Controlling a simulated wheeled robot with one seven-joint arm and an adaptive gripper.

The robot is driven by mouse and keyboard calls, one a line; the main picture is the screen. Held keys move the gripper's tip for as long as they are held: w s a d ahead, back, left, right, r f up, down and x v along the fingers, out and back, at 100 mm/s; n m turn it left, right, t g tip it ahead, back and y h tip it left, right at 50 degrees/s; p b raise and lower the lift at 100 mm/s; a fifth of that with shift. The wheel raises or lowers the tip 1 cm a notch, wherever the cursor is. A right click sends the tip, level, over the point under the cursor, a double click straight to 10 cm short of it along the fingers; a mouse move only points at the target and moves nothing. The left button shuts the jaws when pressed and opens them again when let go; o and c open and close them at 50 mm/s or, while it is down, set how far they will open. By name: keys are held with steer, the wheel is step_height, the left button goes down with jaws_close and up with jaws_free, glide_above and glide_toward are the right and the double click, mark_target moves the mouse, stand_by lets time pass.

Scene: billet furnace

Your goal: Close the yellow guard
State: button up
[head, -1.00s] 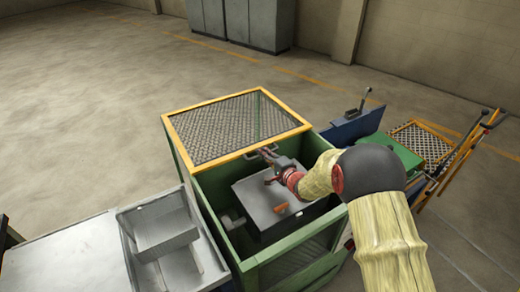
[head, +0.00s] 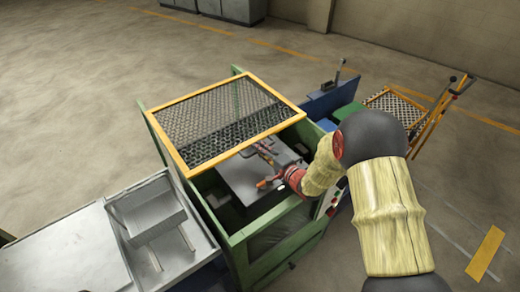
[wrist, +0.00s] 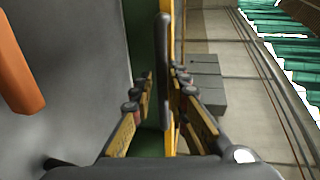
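The yellow guard (head: 167,138) is a yellow-framed mesh panel over the top of the green enclosure (head: 240,248). It covers the back part and leaves the near part open. My gripper (head: 264,151) reaches in from the right to the guard's near edge. In the wrist view the dark handle bar (wrist: 164,65) stands between the fingers of my gripper (wrist: 162,78), beside the guard's yellow frame edge. The fingers look closed in around the bar. The exact contact at the fingertips is hard to see.
Inside the enclosure is a grey plate (head: 237,174) with an orange piece, which also shows in the wrist view (wrist: 17,68). A metal tray (head: 152,215) and bench stand at left. A blue panel (head: 320,103) and an orange cart (head: 437,115) stand behind right.

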steer(key=shift+o, duration=1.1)
steer(key=shift+r, duration=0.1)
steer(key=v, duration=1.2)
